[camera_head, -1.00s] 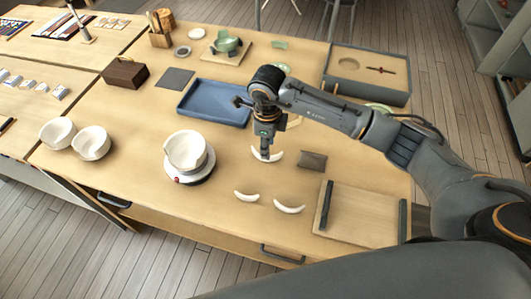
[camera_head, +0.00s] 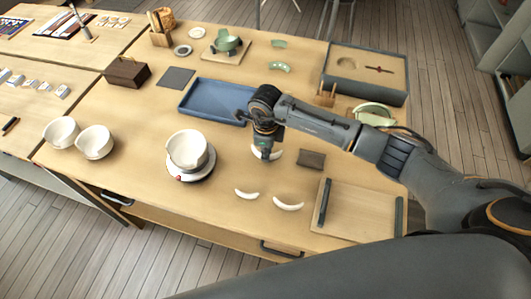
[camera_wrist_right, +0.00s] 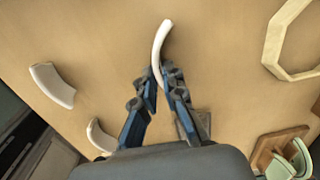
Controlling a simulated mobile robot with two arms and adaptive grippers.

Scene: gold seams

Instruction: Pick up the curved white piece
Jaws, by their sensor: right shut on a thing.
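The curved white piece (camera_head: 275,155) lies on or just above the wooden table, below my right gripper (camera_head: 266,152) in the head view. In the right wrist view the white piece (camera_wrist_right: 161,42) sticks out beyond my right gripper (camera_wrist_right: 160,78), which is shut on its near end. Two other curved white pieces, one at left (camera_head: 246,194) and one at right (camera_head: 288,203), lie nearer the table's front edge. In the wrist view these show at left (camera_wrist_right: 52,84) and lower left (camera_wrist_right: 100,134). My left gripper is not in view.
A white bowl (camera_head: 187,147) stands on a round turntable (camera_head: 193,177) to the left. A blue tray (camera_head: 213,101) lies behind it. A dark pad (camera_head: 310,159) and a wooden board (camera_head: 362,212) lie to the right. Green pieces (camera_head: 279,67) lie at the back.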

